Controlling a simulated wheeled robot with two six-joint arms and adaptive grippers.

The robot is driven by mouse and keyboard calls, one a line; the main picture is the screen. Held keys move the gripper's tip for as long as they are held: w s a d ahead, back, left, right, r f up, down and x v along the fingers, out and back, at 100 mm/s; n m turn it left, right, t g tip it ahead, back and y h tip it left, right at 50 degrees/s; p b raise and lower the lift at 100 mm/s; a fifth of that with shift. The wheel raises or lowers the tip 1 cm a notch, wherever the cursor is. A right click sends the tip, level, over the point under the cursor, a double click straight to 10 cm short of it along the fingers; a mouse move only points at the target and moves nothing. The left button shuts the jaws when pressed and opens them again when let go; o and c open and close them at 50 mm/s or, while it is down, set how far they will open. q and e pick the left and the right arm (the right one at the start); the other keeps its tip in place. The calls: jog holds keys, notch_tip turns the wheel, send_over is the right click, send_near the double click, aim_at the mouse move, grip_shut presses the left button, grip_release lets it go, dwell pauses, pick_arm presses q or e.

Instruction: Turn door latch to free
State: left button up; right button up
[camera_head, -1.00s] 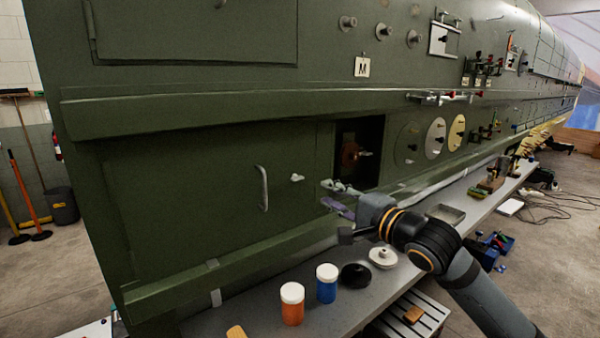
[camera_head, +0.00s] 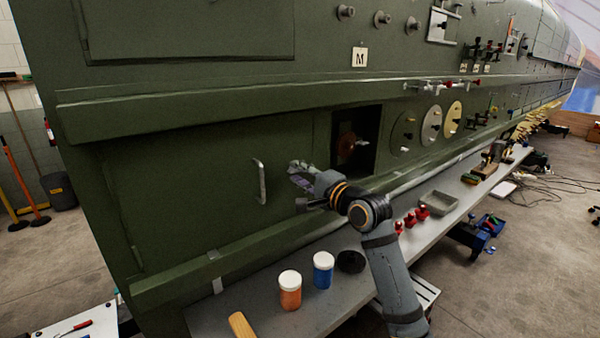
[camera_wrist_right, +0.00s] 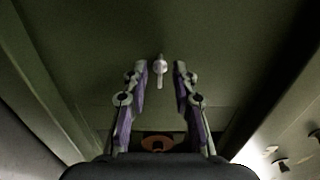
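The small pale door latch (camera_wrist_right: 160,70) shows in the right wrist view, its lever lined up with the approach direction. In the head view it is hidden behind my right gripper (camera_head: 298,174). That gripper is open, with its two purple-lined fingers on either side of the latch in the wrist view. No contact with the latch shows. The green door (camera_head: 215,195) appears closed and has a grey bar handle (camera_head: 261,181) left of the gripper. My left gripper is not in view.
An open recess with a reddish-brown part (camera_head: 347,145) lies right of the door. Below, a grey bench (camera_head: 255,314) holds an orange jar (camera_head: 290,291), a blue jar (camera_head: 323,270), a black disc (camera_head: 351,262) and red parts (camera_head: 411,219). A ledge (camera_head: 200,276) runs under the door.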

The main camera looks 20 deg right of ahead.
grip_shut()
dwell(0.4)
jog(key=n, duration=1.7)
jog(key=shift+n+b, duration=0.4)
dwell(0.4)
grip_release()
jog(key=shift+d, duration=0.1)
